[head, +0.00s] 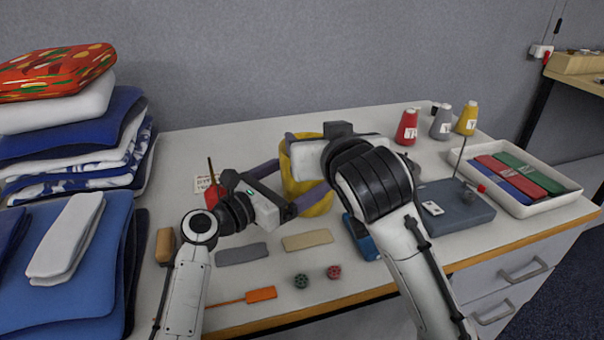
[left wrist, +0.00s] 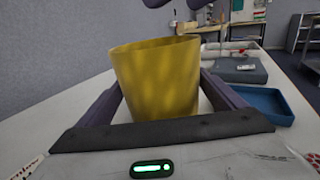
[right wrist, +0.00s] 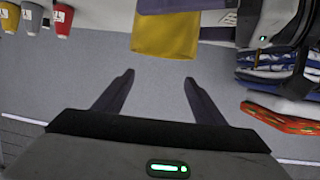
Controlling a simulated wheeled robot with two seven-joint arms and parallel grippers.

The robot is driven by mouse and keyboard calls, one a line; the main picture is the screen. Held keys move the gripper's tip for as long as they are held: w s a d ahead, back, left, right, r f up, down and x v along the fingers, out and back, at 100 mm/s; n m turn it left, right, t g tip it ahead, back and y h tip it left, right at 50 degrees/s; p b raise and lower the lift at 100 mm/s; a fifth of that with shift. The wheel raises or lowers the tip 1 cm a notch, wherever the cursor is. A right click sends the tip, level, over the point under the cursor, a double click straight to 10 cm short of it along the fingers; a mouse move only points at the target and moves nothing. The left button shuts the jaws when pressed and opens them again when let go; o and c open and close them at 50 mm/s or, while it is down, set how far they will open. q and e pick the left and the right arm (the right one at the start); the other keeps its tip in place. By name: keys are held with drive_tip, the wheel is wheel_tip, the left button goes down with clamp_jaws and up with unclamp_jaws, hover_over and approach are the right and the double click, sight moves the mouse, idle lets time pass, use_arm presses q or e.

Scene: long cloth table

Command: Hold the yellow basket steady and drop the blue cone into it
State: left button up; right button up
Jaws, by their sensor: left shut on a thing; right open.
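The yellow basket (head: 322,207) stands upright on the table in the head view. In the left wrist view the basket (left wrist: 158,82) sits between the fingers of my left gripper (left wrist: 160,85), which is shut on it from both sides. My right gripper (right wrist: 159,77) is open, with nothing between its fingers in the right wrist view. Its fingertips also show above the basket rim at the top of the left wrist view. The basket (right wrist: 165,35) is at the top of the right wrist view. I see no blue cone in any view; the basket's inside is hidden.
Red (head: 407,128), grey (head: 442,122) and yellow (head: 467,119) cones stand at the back right. A white tray (head: 520,208) and grey-blue box (head: 455,212) are on the right. A blue tray (left wrist: 258,103) is near the basket. Folded cloths (head: 65,255) fill the left.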

drive_tip(key=shift+s+d+r, duration=0.1)
drive_tip(key=shift+s+r, duration=0.1)
drive_tip(key=shift+s, duration=0.4)
use_arm(q)
drive_tip(key=o, duration=0.8)
drive_tip(key=shift+o, duration=0.2)
